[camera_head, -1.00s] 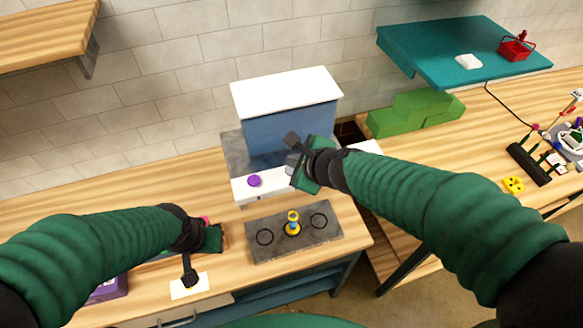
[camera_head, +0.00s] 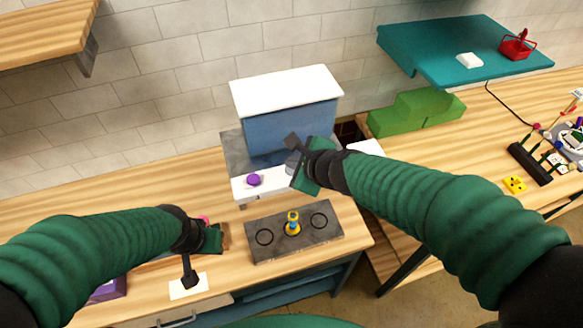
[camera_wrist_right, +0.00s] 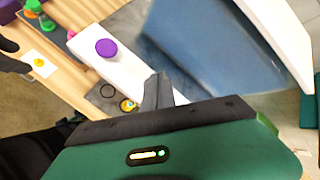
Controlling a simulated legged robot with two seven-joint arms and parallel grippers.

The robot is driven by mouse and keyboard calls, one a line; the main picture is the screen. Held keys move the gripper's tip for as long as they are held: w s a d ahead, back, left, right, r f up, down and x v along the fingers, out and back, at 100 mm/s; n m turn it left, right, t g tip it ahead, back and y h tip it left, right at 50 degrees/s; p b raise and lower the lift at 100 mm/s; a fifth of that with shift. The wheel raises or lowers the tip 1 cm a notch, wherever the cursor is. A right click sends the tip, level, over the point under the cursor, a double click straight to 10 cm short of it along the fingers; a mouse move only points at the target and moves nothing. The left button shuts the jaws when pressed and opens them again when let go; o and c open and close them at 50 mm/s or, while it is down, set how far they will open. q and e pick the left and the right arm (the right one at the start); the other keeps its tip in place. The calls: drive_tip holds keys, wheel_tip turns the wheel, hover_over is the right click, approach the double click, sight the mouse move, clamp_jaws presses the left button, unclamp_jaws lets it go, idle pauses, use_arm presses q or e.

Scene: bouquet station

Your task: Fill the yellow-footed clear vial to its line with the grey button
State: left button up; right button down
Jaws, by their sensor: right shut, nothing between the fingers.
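The yellow-footed vial (camera_head: 293,224) stands upright in the middle ring of a dark grey plate (camera_head: 335,238), in front of the blue dispenser (camera_head: 290,132). Its fill level is too small to read. My right gripper (camera_head: 291,158) is shut and empty, at the right part of the dispenser's white front ledge (camera_head: 240,189). I see no grey button; the right hand covers that part of the ledge. In the right wrist view the shut fingers (camera_wrist_right: 158,90) point at the ledge (camera_wrist_right: 125,65). My left gripper (camera_head: 190,268) hangs over a white card (camera_head: 187,289); its jaws are unclear.
A purple button (camera_head: 254,180) is on the ledge left of my right gripper. Empty rings flank the vial. Green blocks (camera_head: 415,112) stand at the right. A teal shelf (camera_head: 440,50) holds a red basket (camera_head: 516,46). The wooden counter at the left back is clear.

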use_arm(q)
drive_tip(key=shift+f+b, duration=0.6)
use_arm(e)
drive_tip(key=shift+f, duration=0.6)
